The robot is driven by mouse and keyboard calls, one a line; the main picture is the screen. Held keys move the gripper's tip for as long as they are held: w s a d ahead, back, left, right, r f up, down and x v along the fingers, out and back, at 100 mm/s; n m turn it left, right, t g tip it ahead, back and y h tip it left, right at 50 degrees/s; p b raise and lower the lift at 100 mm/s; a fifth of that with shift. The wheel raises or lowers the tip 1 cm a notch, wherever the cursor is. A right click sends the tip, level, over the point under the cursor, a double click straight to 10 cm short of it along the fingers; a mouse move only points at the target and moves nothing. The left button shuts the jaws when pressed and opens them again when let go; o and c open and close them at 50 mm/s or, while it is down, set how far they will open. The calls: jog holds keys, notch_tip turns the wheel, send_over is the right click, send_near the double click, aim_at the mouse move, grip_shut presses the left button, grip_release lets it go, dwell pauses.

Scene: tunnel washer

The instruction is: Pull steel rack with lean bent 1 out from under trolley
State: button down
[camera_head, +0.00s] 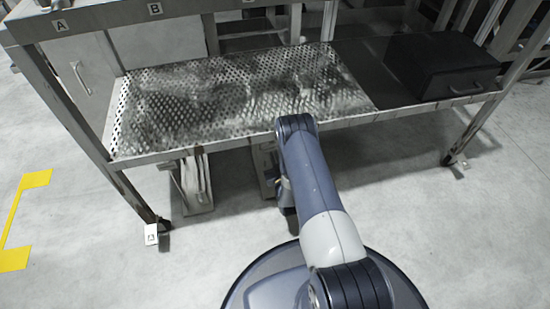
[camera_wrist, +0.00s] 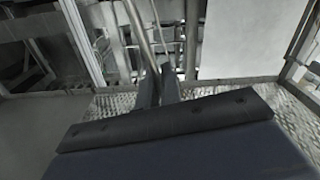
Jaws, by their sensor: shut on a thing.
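The trolley (camera_head: 132,190) is a metal frame with a perforated shelf, seen in the head view. A narrow steel rack part (camera_head: 264,168) shows under its front edge, just left of my forearm. I cannot tell from its looks whether it is the rack with bent lean 1. In the wrist view my gripper (camera_wrist: 158,80) is shut on a slim steel bar (camera_wrist: 140,35), which seems to belong to this rack. In the head view the fingers are mostly hidden behind my arm, low in front of the trolley.
A second upright steel piece (camera_head: 192,182) stands under the shelf further left. A dark box (camera_head: 440,66) sits on the shelf's right end. A tagged caster (camera_head: 160,226) stands at the front left leg, another caster (camera_head: 458,162) at the right. The floor (camera_head: 100,265) in front is clear.

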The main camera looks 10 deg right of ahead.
jog(key=s+p, duration=0.1)
jog(key=s, duration=0.7)
jog(key=shift+p, duration=0.3)
jog(key=shift+s, duration=0.1)
